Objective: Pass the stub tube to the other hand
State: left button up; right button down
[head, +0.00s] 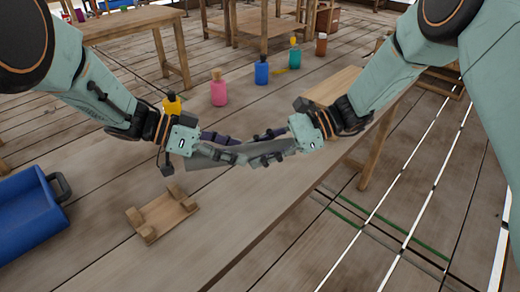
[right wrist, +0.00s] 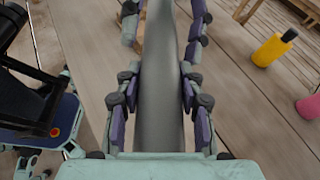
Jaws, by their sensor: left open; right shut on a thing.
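The stub tube is a smooth grey tube (head: 208,160) held above the wooden bench between my two hands. My right gripper (head: 262,150) is shut on it; in the right wrist view its purple-padded fingers lie along both sides of the tube (right wrist: 160,95). My left gripper (head: 225,146) is open, with its fingers reaching in from the left around the tube's other end. Its fingers also show at the top of the right wrist view (right wrist: 165,28), one on each side of the tube. Overlapping fingers hide part of the tube in the head view.
A small wooden cradle (head: 163,215) sits on the bench below, with a blue bin (head: 32,215) at the left. Yellow (head: 172,105), pink (head: 218,90), blue (head: 262,72), green (head: 295,57) and brown (head: 321,46) bottles stand behind. The bench front is clear.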

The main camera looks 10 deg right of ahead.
pick_arm(q)
jog(key=v, duration=1.2)
jog(key=shift+w, duration=0.1)
jog(key=shift+f, duration=0.1)
